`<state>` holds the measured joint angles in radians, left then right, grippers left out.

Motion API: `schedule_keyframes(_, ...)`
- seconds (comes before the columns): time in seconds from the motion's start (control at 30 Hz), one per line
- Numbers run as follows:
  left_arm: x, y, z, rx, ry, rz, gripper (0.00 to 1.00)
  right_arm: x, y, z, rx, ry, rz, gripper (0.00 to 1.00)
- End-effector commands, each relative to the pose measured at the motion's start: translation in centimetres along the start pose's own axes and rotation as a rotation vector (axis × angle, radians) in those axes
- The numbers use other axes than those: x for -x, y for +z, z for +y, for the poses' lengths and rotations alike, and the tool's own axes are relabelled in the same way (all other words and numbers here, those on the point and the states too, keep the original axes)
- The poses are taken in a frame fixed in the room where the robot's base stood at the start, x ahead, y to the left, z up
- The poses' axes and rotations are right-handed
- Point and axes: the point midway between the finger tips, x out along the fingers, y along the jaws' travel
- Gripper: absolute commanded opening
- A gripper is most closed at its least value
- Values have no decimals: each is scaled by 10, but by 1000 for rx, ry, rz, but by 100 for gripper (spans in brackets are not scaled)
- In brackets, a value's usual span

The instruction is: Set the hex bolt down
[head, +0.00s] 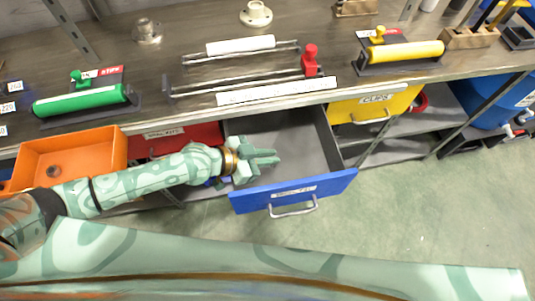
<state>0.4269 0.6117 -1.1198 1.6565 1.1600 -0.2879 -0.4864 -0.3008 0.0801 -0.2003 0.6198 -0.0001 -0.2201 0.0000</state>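My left gripper (266,157) reaches in from the left over the open blue-fronted drawer (308,187). Its fingers point right, above the grey inside of the drawer, and lie close together. I cannot tell whether they are shut or hold anything. No hex bolt can be made out for sure; one could be hidden between the fingers. The drawer's interior looks bare where it shows. My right gripper is not in view.
A red drawer (180,138) and a yellow drawer (375,104) flank the open one. The workbench (130,55) above carries green, red and yellow-handled tools. Green floor is free at right.

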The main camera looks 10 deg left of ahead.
Motion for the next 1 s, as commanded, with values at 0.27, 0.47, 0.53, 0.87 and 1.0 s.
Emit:
schedule_keyframes(0.27, 0, 0, 0, 0, -1, 0, 30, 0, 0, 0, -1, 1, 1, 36)
schedule_keyframes(0.47, 1, -2, 0, 0, -1, 0, 30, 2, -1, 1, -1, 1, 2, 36)
schedule_keyframes(0.53, 4, -7, 0, -1, -2, 1, 30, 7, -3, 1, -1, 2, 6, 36)
schedule_keyframes(0.87, 70, -10, -1, -3, -2, -4, 30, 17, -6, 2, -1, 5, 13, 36)
schedule_keyframes(1.0, 100, -10, 0, -1, 0, -3, 30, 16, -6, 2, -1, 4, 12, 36)
